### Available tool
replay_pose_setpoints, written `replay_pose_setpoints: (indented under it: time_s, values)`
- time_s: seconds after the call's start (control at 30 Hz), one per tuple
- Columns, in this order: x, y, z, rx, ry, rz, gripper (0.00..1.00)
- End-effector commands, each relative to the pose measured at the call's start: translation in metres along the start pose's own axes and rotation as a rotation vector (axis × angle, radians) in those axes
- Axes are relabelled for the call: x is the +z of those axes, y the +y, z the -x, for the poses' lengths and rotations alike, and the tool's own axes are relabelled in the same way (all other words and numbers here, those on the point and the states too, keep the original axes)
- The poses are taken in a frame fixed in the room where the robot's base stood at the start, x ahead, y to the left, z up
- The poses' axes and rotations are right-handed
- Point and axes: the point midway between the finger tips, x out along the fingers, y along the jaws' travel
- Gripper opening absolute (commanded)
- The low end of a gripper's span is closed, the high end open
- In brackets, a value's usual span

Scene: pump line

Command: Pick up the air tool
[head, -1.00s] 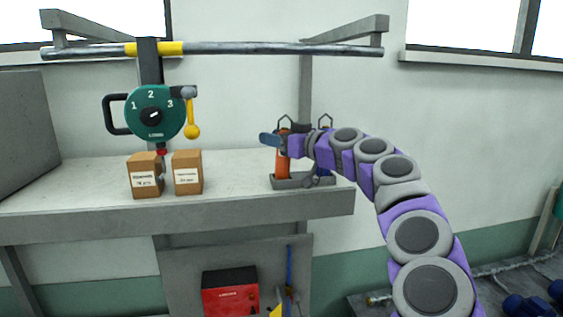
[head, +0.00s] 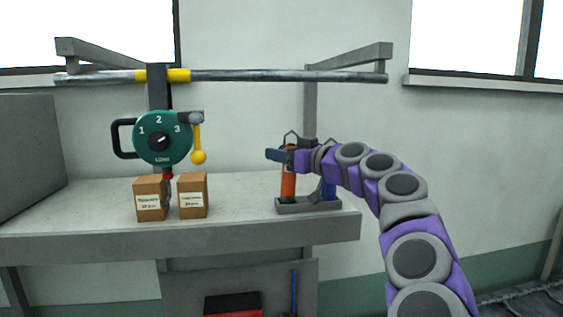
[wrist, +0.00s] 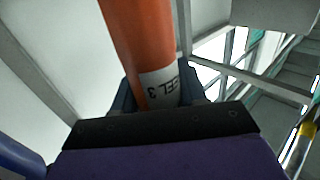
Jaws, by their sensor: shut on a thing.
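The air tool, an orange cylinder (head: 288,187), stands upright at the left of a grey holder (head: 292,208) on the bench. My gripper (head: 281,155) is shut on its upper part. In the wrist view the orange tool (wrist: 145,45) rises between the dark jaws (wrist: 163,98), with a white label whose visible part reads "EEL 3". Its lower end shows at the holder; I cannot tell whether it is clear of it. A blue tool (head: 328,191) stands at the holder's right, partly behind my arm.
Two cardboard boxes (head: 150,199) (head: 193,196) stand on the bench (head: 240,220) to the left. A green numbered reel (head: 160,138) hangs above them from a metal rail (head: 250,76). The bench between boxes and holder is clear.

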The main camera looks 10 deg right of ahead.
Motion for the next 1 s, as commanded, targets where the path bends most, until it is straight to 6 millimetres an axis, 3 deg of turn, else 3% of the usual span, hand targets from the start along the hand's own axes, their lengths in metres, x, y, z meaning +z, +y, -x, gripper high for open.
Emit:
replay_pose_setpoints:
  time_s: [0.27,0.67,1.0]
  values:
    - [-0.016,-0.002,0.0,-0.002,0.001,0.003,0.0]
    - [-0.017,-0.011,0.02,-0.001,0.003,-0.001,0.0]
    - [-0.022,-0.03,0.062,0.0,0.005,0.001,0.0]
